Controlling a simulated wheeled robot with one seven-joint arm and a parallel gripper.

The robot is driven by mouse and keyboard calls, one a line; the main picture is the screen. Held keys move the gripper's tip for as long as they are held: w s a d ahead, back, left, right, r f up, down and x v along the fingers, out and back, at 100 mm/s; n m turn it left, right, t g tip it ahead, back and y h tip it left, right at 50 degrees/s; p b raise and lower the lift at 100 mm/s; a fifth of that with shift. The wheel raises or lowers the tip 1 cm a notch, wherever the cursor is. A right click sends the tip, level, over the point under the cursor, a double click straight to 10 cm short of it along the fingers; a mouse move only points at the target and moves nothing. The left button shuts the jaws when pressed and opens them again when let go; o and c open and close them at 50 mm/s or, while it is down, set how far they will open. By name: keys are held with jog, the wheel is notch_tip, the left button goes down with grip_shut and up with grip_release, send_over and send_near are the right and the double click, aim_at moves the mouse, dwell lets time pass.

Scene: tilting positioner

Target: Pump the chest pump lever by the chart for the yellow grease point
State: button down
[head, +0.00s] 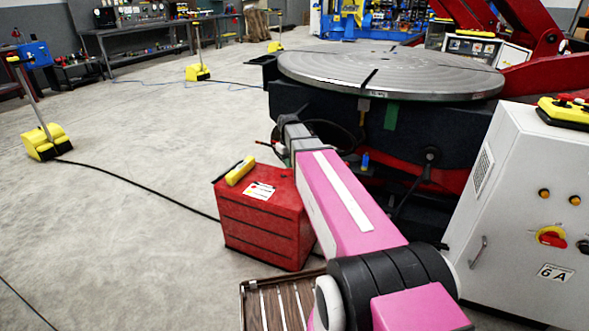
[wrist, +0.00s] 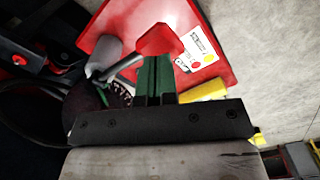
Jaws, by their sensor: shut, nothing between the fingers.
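The red chest (head: 262,222) stands on the floor left of my arm, with a white chart (head: 258,191) on its top. In the wrist view the chest top (wrist: 112,18) lies beyond my gripper (wrist: 157,64), and the chart (wrist: 201,40) shows coloured dots too small to read. My green fingers are together and empty above the chest top. A red block (wrist: 158,38) shows at their tips; I cannot tell whether they touch it. A grey cylinder and rod (wrist: 106,58), seemingly pump parts, are left of the fingers. I cannot clearly identify the yellow grease point.
A yellow object (head: 240,171) lies on the chest. The positioner's round table (head: 390,72) stands behind, and a white control cabinet (head: 520,205) stands right. A slatted crate or pallet (head: 258,300) is in front of the chest. The floor (head: 110,235) at left is open, crossed by cables.

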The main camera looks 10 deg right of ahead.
jog(key=shift+f, duration=3.85)
notch_tip(320, 180, up, 15)
jog(key=shift+f, duration=0.15)
jog(key=s+f+m, duration=0.4)
jog(key=s+f, duration=1.4)
jog(key=s, duration=0.3)
jog(key=shift+s+m, duration=0.15)
jog(key=shift+m, duration=0.25)
